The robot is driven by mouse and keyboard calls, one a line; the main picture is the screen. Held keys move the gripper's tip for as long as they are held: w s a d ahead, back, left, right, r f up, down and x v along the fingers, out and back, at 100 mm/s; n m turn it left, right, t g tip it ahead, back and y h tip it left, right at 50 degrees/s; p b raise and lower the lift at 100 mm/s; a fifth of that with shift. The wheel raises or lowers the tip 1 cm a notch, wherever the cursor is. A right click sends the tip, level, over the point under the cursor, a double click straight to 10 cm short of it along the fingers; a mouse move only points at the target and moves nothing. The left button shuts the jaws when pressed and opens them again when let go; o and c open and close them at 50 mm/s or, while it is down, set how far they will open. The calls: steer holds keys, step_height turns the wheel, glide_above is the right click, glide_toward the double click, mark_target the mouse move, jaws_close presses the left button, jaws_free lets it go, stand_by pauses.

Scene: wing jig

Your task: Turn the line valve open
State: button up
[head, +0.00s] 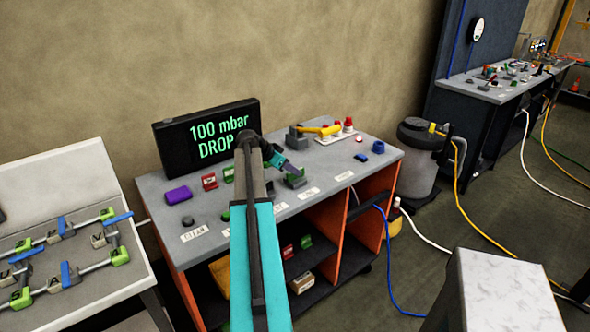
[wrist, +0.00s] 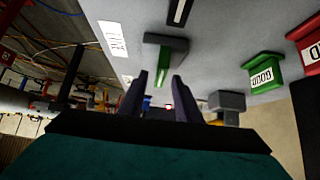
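The line valve (head: 296,182) is a small green handle on a dark grey base on the grey bench top, near the front edge in the head view. In the wrist view the valve's green handle (wrist: 174,57) hangs from its grey base, beside a white label reading LINE (wrist: 112,39). My gripper (head: 290,170) is low over the bench at the valve. In the wrist view my gripper (wrist: 160,78) has its two dark fingers apart, with the handle's end showing between and beyond their tips. Whether a finger touches the handle, I cannot tell.
A black display (head: 208,138) reads "100 mbar DROP". A green GOOD block (wrist: 264,72) and a red block (wrist: 307,45) stand on the bench. A purple block (head: 179,195), a yellow-handled item (head: 318,130) and a blue piece (head: 378,147) are also there.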

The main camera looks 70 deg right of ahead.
steer(key=shift+p+x, duration=0.3)
steer(key=shift+x, duration=1.1)
jaws_close()
